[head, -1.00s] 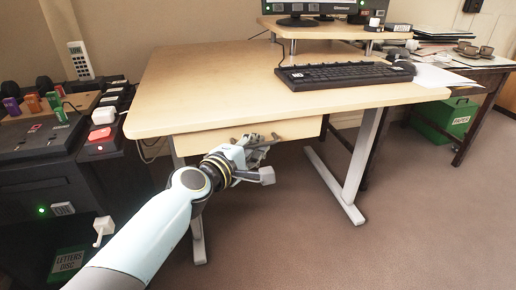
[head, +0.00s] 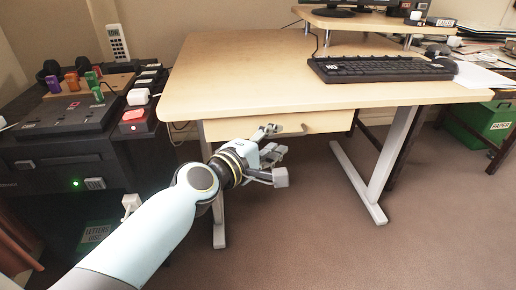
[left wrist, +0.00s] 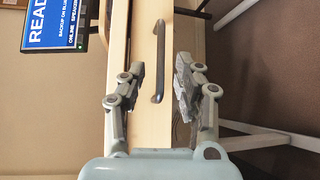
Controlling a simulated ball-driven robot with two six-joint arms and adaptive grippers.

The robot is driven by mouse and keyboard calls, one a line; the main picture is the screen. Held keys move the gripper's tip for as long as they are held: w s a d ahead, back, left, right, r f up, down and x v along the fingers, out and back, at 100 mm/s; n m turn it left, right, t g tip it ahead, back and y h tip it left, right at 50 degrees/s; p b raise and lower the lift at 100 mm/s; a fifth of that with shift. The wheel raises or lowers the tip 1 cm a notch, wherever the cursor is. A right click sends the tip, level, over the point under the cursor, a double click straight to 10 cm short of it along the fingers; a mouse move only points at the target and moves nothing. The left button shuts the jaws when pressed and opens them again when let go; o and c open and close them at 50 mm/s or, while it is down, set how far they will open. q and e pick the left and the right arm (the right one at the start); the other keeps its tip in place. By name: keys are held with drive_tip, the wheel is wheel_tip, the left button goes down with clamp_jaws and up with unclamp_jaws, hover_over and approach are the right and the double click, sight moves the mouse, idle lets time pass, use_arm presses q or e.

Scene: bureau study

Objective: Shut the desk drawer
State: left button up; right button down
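The desk drawer's pale wooden front (head: 228,128) sits under the front edge of the desk top (head: 235,75). No gap or drawer inside shows in the head view, so I cannot tell how far it stands out. My left gripper (head: 277,154) is in front of the drawer, its fingers apart and empty. In the left wrist view the open left gripper (left wrist: 154,88) faces the drawer front (left wrist: 146,115), and the dark bar handle (left wrist: 161,62) lies between the finger lines. Contact cannot be told. My right gripper is not in view.
A keyboard (head: 380,68) lies on the desk. A dark cabinet (head: 65,165) with devices stands close on the left. A grey desk leg (head: 385,170) is right of the drawer. The carpet (head: 300,230) before the desk is clear. A green box (head: 490,122) is at the far right.

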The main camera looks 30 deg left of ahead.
use_arm(q)
drive_tip(key=v, duration=0.7)
drive_tip(key=shift+s, duration=0.2)
drive_tip(key=shift+r, duration=0.1)
